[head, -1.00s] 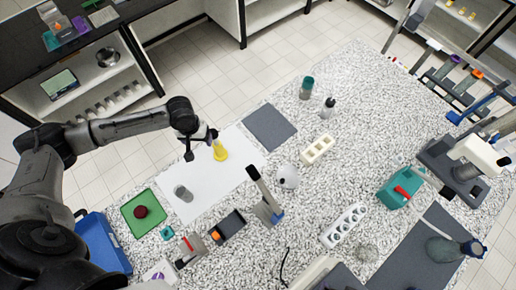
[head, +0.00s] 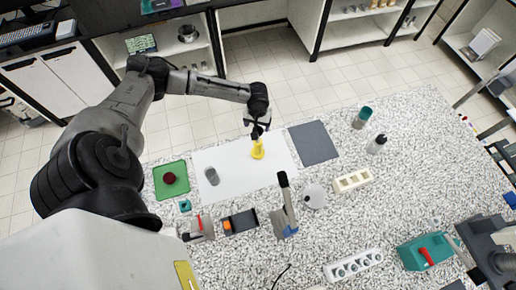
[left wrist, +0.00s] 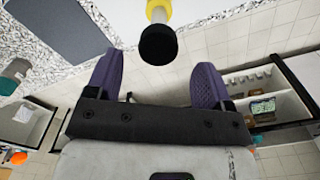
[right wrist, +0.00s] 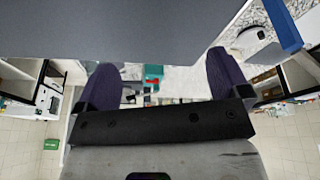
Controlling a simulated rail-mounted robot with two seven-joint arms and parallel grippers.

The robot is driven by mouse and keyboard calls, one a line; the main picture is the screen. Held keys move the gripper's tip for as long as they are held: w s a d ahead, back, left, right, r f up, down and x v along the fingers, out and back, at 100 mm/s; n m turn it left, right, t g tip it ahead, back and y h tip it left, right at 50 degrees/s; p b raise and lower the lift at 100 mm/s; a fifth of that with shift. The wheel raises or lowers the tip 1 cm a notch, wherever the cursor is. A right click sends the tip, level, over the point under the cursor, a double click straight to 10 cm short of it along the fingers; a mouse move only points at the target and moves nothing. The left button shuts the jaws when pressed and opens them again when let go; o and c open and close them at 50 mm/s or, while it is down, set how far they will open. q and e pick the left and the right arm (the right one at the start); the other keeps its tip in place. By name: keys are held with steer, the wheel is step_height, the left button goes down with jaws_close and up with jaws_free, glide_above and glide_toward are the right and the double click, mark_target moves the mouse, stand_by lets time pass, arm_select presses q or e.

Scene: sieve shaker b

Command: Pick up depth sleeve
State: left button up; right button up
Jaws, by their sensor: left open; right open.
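No label marks the depth sleeve; the yellow piece (head: 258,151) below my left gripper may be it. It stands on the white sheet (head: 228,164). In the left wrist view a yellow piece (left wrist: 158,8) with a round black end (left wrist: 158,44) shows near and between the finger tips. My left gripper (head: 258,132) is open, with its purple fingers (left wrist: 158,65) apart and no visible grip on the piece. My right gripper (right wrist: 160,65) is open and empty in the right wrist view; it is not seen in the head view.
A grey cylinder (head: 212,176) stands on the white sheet. A green tray (head: 160,188) holds a dark red disc (head: 169,178). A grey mat (head: 313,143) lies to the right, and an upright stand (head: 285,220) is in front. A large grey surface (right wrist: 100,28) fills the top of the right wrist view.

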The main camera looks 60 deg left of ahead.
mark_target(258, 129)
arm_select(q)
steer(key=shift+f, duration=0.55)
steer(key=f, duration=0.1)
steer(key=f+b, duration=0.1)
steer(key=f, duration=0.1)
steer(key=shift+d+f, duration=0.2)
steer(key=shift+f, duration=0.1)
arm_select(e)
steer(key=shift+f, duration=0.6)
arm_select(q)
steer(key=shift+f+b, duration=0.4)
steer(key=shift+b, duration=0.1)
arm_select(e)
steer(key=shift+f, duration=0.45)
steer(key=shift+r, duration=0.1)
arm_select(q)
steer(key=shift+r, duration=0.1)
steer(key=shift+c, duration=0.3)
arm_select(e)
steer(key=shift+a, duration=0.1)
arm_select(q)
jaws_close()
